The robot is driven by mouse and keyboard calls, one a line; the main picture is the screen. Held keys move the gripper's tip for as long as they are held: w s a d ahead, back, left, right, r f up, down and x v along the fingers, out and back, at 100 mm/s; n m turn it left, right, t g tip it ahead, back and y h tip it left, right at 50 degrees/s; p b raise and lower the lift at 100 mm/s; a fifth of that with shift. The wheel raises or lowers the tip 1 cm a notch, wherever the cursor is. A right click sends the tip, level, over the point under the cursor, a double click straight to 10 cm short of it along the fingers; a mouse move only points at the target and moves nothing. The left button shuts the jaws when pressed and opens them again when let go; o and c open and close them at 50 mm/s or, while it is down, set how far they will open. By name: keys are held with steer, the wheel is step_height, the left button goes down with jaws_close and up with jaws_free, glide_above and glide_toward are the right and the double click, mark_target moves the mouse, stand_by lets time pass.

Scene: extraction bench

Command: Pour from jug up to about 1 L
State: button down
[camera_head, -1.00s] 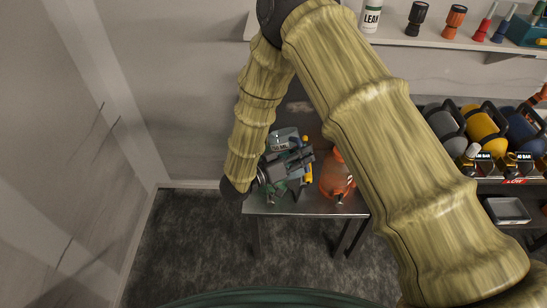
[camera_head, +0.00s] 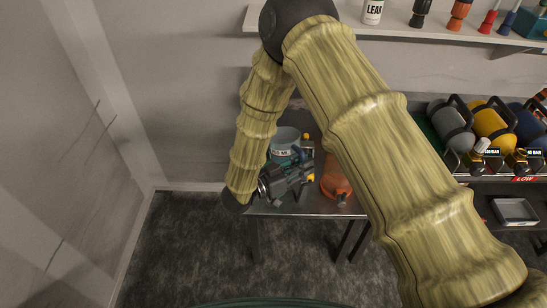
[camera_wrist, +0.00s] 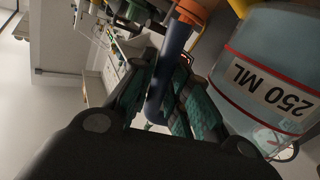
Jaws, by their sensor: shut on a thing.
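My gripper (camera_head: 296,176) is above the left end of the dark metal bench. Its green fingers are shut on a blue handle-like bar (camera_wrist: 172,70) with an orange end. A clear, pale blue vessel (camera_head: 287,136) marked 250 ML is right beside the fingers; it also fills the right of the wrist view (camera_wrist: 250,70), where red lines and the label look tilted. I cannot tell how the bar joins the vessel, nor see its liquid level clearly. An orange container (camera_head: 334,182) stands on the bench just right of my gripper, partly hidden by my arm.
Grey and yellow cylinders (camera_head: 491,124) lie in a rack at the right, above a shallow tray (camera_head: 514,212). A white wall shelf (camera_head: 440,40) holds a LEAK bottle (camera_head: 373,11) and several tools. The floor (camera_head: 190,245) left of the bench is clear.

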steer(key=shift+f, duration=0.1)
step_height(320, 180, down, 2)
steer(key=shift+w+f+m+b, duration=0.1)
steer(key=shift+f+m+b, duration=0.05)
steer(key=shift+m+b, duration=0.85)
steer(key=shift+a+f+b, duration=0.1)
steer(key=shift+f+b, duration=0.15)
steer(key=shift+b, duration=0.2)
steer(key=shift+m, duration=0.3)
steer(key=shift+a, duration=0.2)
steer(key=shift+r, duration=0.1)
steer(key=shift+w+a+r+p, duration=0.1)
steer(key=shift+w+r+p, duration=0.05)
steer(key=shift+r+p, duration=0.45)
steer(key=shift+w+r+p, duration=0.1)
steer(key=shift+r+p, duration=0.45)
steer(key=shift+r, duration=0.05)
steer(key=shift+w+r+p, duration=0.1)
steer(key=shift+r+p, duration=0.25)
steer(key=shift+r, duration=0.25)
steer(key=shift+d, duration=0.2)
